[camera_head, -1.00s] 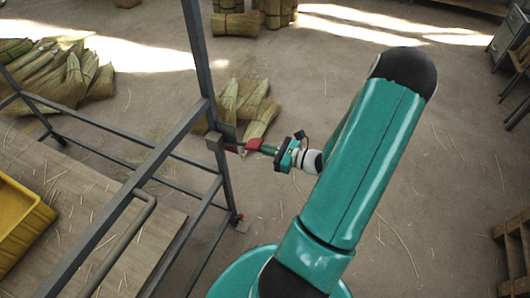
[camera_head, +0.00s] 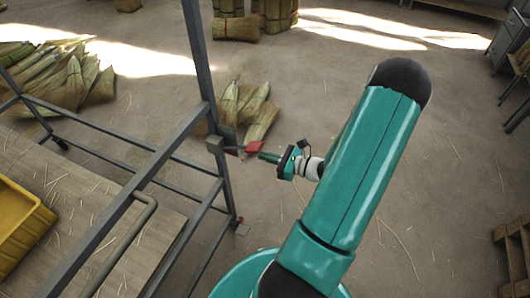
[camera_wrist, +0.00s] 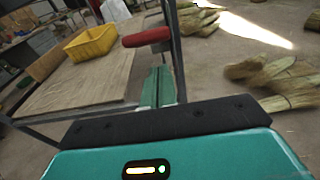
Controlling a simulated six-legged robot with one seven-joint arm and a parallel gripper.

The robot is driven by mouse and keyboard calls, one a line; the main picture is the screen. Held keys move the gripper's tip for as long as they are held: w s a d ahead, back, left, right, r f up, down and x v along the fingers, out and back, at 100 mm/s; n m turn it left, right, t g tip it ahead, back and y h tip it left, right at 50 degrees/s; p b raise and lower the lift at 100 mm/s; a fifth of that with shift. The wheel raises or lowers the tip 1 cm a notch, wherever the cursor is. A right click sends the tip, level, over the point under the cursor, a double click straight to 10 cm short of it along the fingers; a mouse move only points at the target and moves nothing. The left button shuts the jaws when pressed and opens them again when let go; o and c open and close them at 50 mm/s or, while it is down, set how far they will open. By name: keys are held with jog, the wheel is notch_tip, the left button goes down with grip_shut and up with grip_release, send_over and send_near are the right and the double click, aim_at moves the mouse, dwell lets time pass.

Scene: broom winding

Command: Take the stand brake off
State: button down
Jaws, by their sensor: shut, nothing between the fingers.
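The metal stand (camera_head: 194,118) fills the left of the head view. A short lever with a red handle (camera_head: 254,147) sticks out from a grey block on its upright post. In the wrist view the red handle (camera_wrist: 146,37) lies crosswise just beyond my fingertips. My gripper (camera_head: 262,156) is shut and empty, at the lower right of the handle. In the wrist view its green fingers (camera_wrist: 158,72) lie together and point toward the post. I cannot tell whether they touch the handle.
A yellow crate (camera_head: 22,226) sits on the stand's wooden board (camera_head: 75,190). Broom bundles (camera_head: 248,108) lie on the floor behind the post, with more bundles at the far left. Small red parts (camera_head: 240,221) show at the post's foot.

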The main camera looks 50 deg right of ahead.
jog(key=f+v, duration=0.1)
jog(key=v, duration=0.9)
jog(key=shift+s+r, duration=0.25)
jog(key=shift+s, duration=0.05)
jog(key=w+a+r+n+g+y, duration=0.1)
jog(key=w+a+r+n+g, duration=0.2)
jog(key=a+r+n+g, duration=0.45)
jog(key=w+a+r+n+g+y, duration=0.2)
jog(key=w+a+r+n+g, duration=0.25)
jog(key=a+n, duration=0.6)
jog(key=s+a+r+n+t+h, duration=0.2)
jog(key=s+a+r+n+h, duration=0.2)
jog(key=a+r+n+h, duration=0.4)
jog(key=a+r+n, duration=0.6)
jog(key=r, duration=0.1)
jog(key=shift+s+a+h, duration=0.25)
jog(key=shift+a+h, duration=0.05)
jog(key=shift+a, duration=0.05)
